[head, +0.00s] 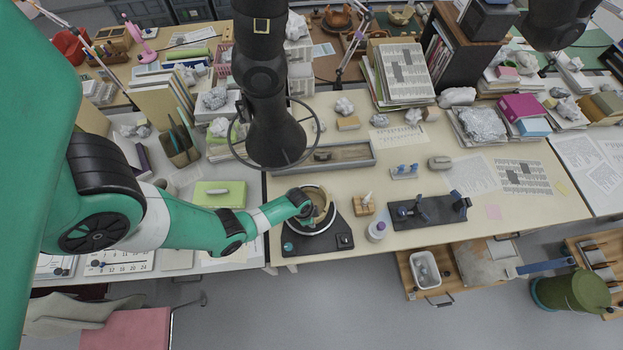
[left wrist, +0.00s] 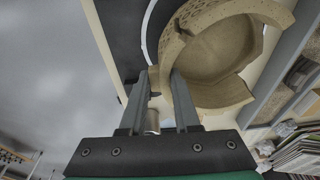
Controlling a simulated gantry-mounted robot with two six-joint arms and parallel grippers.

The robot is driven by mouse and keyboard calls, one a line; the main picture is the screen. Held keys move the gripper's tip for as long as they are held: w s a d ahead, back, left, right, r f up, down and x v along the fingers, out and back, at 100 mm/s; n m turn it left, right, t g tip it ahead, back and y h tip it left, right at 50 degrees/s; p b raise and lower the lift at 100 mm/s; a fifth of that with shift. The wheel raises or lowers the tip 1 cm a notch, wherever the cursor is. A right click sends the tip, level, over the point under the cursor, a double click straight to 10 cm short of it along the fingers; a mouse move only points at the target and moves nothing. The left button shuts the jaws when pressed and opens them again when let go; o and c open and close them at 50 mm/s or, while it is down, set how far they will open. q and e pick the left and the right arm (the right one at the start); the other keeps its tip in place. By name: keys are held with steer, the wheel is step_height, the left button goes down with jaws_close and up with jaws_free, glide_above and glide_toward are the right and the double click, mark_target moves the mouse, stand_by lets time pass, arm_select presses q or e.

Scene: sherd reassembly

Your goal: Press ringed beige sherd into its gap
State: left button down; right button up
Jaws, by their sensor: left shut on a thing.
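The beige vessel (left wrist: 222,48) stands in a white ring (head: 309,223) on a black base (head: 330,245). In the left wrist view its wall is broken, with uneven edges and a speckled band along the rim. My left gripper (left wrist: 161,75) is at the vessel's side, its fingers close to the wall. It is shut on a small beige piece (left wrist: 154,77), taken to be the ringed sherd, mostly hidden between the fingertips. Whether the piece touches the vessel's edge, I cannot tell. In the head view my left gripper (head: 303,205) hides part of the vessel. My right gripper is not in view.
A wooden block (head: 364,206) and a white jar (head: 376,231) stand right of the base. A black stand (head: 428,211) lies farther right. A long grey tray (head: 345,157) lies behind. The table's front edge is close to the base.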

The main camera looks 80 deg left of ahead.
arm_select(q)
steer(key=shift+a, duration=0.35)
stand_by(0.3)
steer(key=shift+f+b, duration=0.45)
steer(key=shift+b, duration=0.05)
stand_by(1.8)
steer(key=c, duration=0.6)
jaws_free()
steer(key=shift+o, duration=0.2)
steer(key=shift+r, duration=0.15)
